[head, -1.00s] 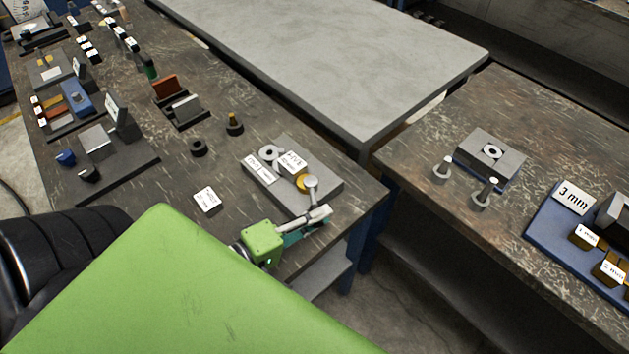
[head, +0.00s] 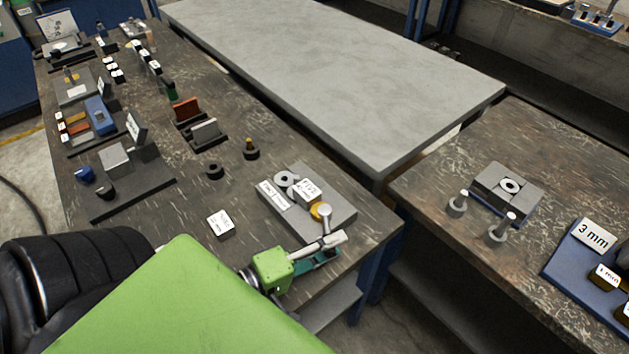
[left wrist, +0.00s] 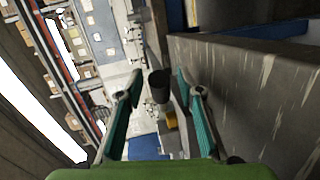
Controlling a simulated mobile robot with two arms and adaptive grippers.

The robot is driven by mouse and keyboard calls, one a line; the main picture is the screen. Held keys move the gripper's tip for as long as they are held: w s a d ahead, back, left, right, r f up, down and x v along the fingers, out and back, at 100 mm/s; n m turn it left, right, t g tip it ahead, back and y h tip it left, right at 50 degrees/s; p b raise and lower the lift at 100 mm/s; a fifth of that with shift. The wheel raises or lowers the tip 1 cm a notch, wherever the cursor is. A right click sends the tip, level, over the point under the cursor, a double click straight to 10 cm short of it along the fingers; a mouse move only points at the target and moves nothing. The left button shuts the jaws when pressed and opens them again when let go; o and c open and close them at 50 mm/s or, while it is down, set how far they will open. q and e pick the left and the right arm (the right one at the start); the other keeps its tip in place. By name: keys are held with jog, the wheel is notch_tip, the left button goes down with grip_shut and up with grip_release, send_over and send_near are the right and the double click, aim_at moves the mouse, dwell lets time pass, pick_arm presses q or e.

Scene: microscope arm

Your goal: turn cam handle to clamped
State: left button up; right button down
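The clamp fixture is a grey block (head: 335,217) at the right end of the left bench, with a ring, white labels and a brass-coloured part on it. The cam handle (head: 324,212) shows as a light rounded top with a short stem at the block's front right. My left gripper (head: 338,246) is beside it at the bench edge, its fingers partly overlapping the stem. In the left wrist view the teal-padded fingers (left wrist: 158,80) are spread apart. A dark cylinder (left wrist: 159,86) shows between their tips, with gaps on both sides; I cannot tell if it is the handle's end. My right gripper is out of view.
A white label block (head: 220,224), a dark ring (head: 215,171) and a brass-topped peg (head: 250,150) stand left of the fixture. A bare grey table (head: 340,80) is behind. A second bench (head: 440,180) with another block and two pins is at the right.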

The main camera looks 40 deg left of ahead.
pick_arm(q)
jog(key=v, duration=1)
jog(key=shift+d, duration=0.1)
jog(key=shift+d+r, duration=0.15)
jog(key=shift+d, duration=0.05)
jog(key=shift+s+r, duration=0.1)
jog(key=shift+s, duration=0.15)
jog(key=shift+s+a, duration=0.65)
jog(key=shift+a, duration=0.05)
